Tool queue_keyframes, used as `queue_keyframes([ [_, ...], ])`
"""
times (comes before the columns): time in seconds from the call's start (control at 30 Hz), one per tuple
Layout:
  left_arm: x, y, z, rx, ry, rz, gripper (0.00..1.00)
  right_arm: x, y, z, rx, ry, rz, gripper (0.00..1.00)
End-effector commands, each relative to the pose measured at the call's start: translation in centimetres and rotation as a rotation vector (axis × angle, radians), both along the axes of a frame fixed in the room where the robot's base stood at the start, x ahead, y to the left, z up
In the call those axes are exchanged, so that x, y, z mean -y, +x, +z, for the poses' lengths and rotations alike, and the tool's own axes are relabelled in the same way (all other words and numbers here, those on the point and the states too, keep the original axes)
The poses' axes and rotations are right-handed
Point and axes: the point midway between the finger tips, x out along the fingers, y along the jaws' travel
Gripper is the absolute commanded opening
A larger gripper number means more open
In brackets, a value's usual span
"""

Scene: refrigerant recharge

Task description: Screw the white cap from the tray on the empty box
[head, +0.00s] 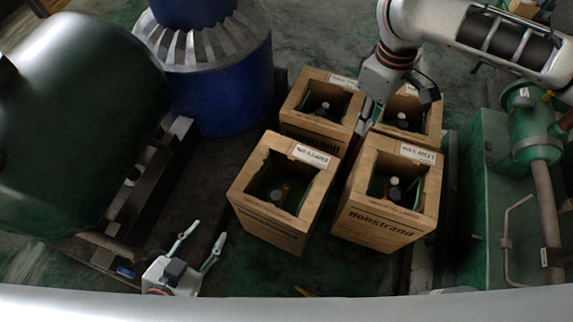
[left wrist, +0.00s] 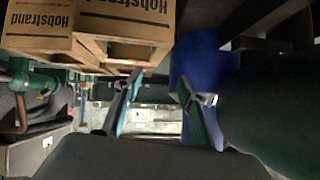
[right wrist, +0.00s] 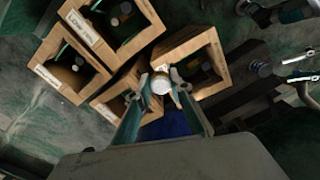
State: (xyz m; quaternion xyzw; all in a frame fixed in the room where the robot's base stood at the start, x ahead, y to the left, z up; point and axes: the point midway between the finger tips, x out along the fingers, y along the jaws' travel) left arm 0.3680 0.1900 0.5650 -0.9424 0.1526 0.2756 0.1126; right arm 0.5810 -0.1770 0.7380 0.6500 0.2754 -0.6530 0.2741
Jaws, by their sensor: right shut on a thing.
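The box that appears to be labelled Empty (head: 311,156) is the front left of a group of open wooden boxes; a dark bottle top (head: 276,196) shows inside it. My right gripper (head: 364,118) reaches down from the upper right, over the gap between the boxes, behind and right of that box. In the right wrist view its fingers are shut on the round white cap (right wrist: 160,84), apart from the bottles. The cap is hidden in the head view. My left gripper (head: 201,243) is open and empty, left of the box; its spread fingers (left wrist: 162,98) show in the left wrist view. I cannot make out the tray.
Other boxes stand close by: front right (head: 385,225), back left (head: 305,125) and back right (head: 430,115), each with a capped bottle. A dark green tank (head: 80,130) and blue drum (head: 225,95) stand left. Green machinery (head: 480,200) stands right.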

Motion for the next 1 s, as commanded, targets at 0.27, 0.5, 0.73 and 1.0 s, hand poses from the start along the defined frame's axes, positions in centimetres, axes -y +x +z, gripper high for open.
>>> queue_keyframes([
  [0.27,0.7,0.3,0.2,0.008,-0.024,0.0,0.4,-5.1,3.0,-7.5,-0.004,0.004,0.536,0.0],
  [0.5,1.2,0.4,0.3,0.014,-0.042,-0.001,0.4,-9.2,4.2,-14.1,-0.005,0.007,1.005,0.0],
  [0.73,1.6,0.4,0.2,0.013,-0.056,-0.001,0.4,-13.2,4.1,-20.2,-0.004,0.01,1.458,0.0],
  [1.0,2.2,0.3,0.4,0.016,-0.075,-0.003,0.4,-16.6,3.0,-25.6,0.001,0.007,1.892,0.0],
])
